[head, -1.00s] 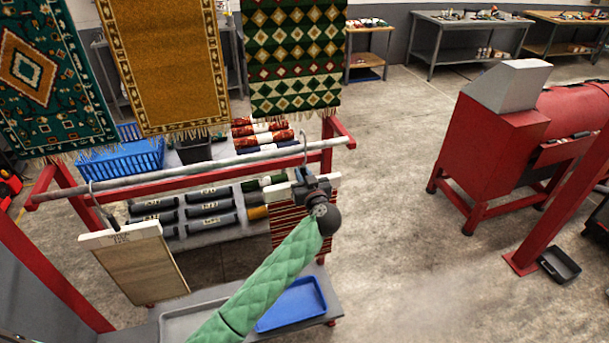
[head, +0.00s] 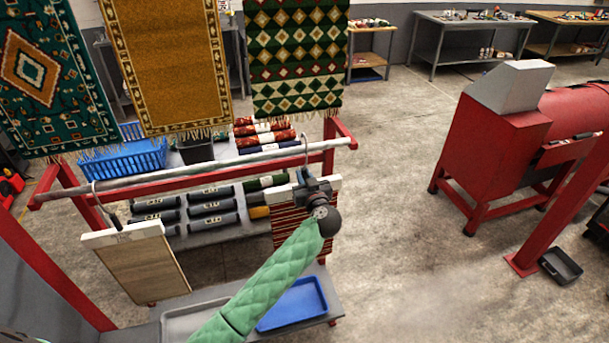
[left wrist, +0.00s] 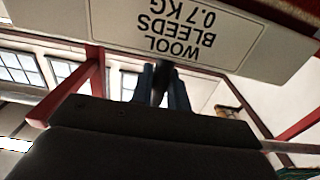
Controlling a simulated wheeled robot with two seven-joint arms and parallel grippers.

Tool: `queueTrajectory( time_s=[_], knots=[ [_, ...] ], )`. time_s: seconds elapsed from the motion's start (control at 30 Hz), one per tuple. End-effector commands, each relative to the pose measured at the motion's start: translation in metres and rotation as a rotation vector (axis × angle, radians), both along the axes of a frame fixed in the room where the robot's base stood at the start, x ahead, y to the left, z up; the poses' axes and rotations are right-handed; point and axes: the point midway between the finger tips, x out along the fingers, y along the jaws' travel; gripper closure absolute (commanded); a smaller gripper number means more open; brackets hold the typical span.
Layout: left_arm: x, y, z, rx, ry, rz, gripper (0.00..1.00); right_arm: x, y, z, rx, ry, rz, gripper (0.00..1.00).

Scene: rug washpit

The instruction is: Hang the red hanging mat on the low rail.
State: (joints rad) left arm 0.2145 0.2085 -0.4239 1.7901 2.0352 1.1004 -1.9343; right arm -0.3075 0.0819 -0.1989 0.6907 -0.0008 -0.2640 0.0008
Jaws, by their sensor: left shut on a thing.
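The red hanging mat (head: 286,232) is red with pale stripes and hangs from a white header bar with a thin wire hook on top. My left gripper (head: 308,186) is shut on the mat at its header and hides part of it. The left wrist view shows the header (left wrist: 190,35), printed "WOOL BLEEDS 0.7 KG", just past the fingers (left wrist: 160,85). The low rail (head: 200,172) is a grey bar on a red frame. The hook overlaps its right part in the head view; I cannot tell whether it rests on the bar. My right gripper is out of view.
A beige mat (head: 142,268) hangs by its hook at the rail's left end. Large patterned rugs (head: 295,60) hang behind. Below are dark rolls (head: 210,205) and a blue tray (head: 292,303). A red machine (head: 495,140) stands right; the floor between is open.

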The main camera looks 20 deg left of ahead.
Motion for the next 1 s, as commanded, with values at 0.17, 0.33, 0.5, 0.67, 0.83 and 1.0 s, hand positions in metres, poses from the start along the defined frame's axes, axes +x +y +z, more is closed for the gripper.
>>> queueTrajectory(
  time_s=[0.17, 0.33, 0.5, 0.67, 0.83, 1.0],
  knots=[
    [0.0, 0.0, -0.005, 0.001, 0.001, 0.0, 1.0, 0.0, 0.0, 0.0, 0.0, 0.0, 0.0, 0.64],
    [0.0, 0.0, -0.011, 0.001, 0.0, 0.001, 1.0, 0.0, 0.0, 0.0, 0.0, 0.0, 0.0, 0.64],
    [0.0, 0.0, -0.016, 0.001, 0.0, 0.001, 1.0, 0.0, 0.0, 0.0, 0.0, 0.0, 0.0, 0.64],
    [0.0, 0.0, -0.021, 0.001, 0.0, 0.001, 1.0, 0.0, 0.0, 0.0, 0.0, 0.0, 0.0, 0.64],
    [0.0, 0.0, -0.026, 0.001, -0.001, 0.001, 1.0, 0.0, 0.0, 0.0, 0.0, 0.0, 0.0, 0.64],
    [0.0, 0.0, -0.029, 0.001, -0.001, 0.0, 1.0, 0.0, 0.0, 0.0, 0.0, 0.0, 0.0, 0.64]
  ],
)
